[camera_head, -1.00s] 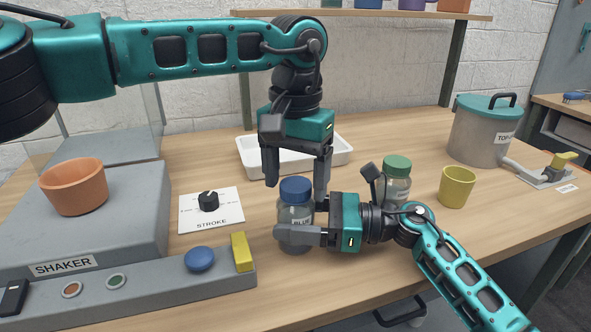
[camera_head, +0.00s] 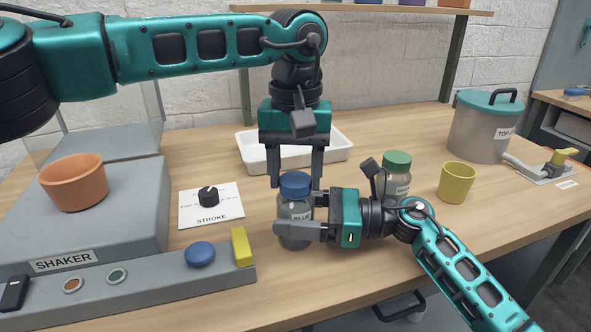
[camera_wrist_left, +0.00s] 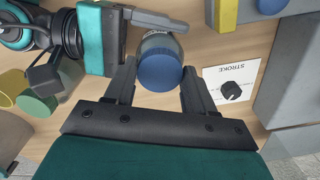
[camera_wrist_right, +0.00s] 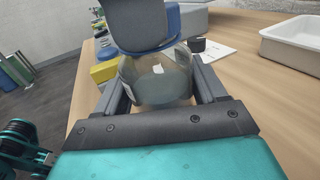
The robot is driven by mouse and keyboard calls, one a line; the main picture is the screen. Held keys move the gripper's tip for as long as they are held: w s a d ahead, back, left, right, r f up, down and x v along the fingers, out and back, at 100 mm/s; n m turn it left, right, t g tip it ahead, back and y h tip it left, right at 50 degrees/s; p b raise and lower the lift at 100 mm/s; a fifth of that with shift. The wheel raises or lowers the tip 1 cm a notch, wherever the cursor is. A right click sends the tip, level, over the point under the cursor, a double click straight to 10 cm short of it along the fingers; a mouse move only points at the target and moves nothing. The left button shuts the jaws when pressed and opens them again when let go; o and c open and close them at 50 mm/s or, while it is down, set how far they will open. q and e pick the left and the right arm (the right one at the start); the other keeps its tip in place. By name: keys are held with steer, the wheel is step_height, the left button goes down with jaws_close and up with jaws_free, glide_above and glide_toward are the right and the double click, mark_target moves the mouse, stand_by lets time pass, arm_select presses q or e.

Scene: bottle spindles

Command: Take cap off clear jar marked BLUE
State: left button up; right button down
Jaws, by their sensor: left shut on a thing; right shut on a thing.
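The clear jar (camera_head: 297,235) with the BLUE label stands upright near the front of the table and has a blue cap (camera_head: 295,184). My left gripper (camera_head: 296,182) points down from above, shut on the cap with one finger on each side. The cap shows between its fingers in the left wrist view (camera_wrist_left: 160,70). I cannot tell whether the cap is loose on the jar.
A green-capped jar (camera_head: 397,163) stands close behind my right wrist, with a yellow cup (camera_head: 457,182) to its right. A white tray (camera_head: 250,158) lies behind my left gripper. The SHAKER unit (camera_head: 120,235) and STROKE dial (camera_head: 209,196) are left.

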arm_select(q)
steer(key=n, duration=1.4)
steer(key=shift+n, duration=0.3)
steer(key=n, duration=1.8)
steer(key=shift+r, duration=0.1)
steer(key=n, duration=1.7)
steer(key=shift+r, duration=0.25)
steer(key=shift+r, duration=0.9)
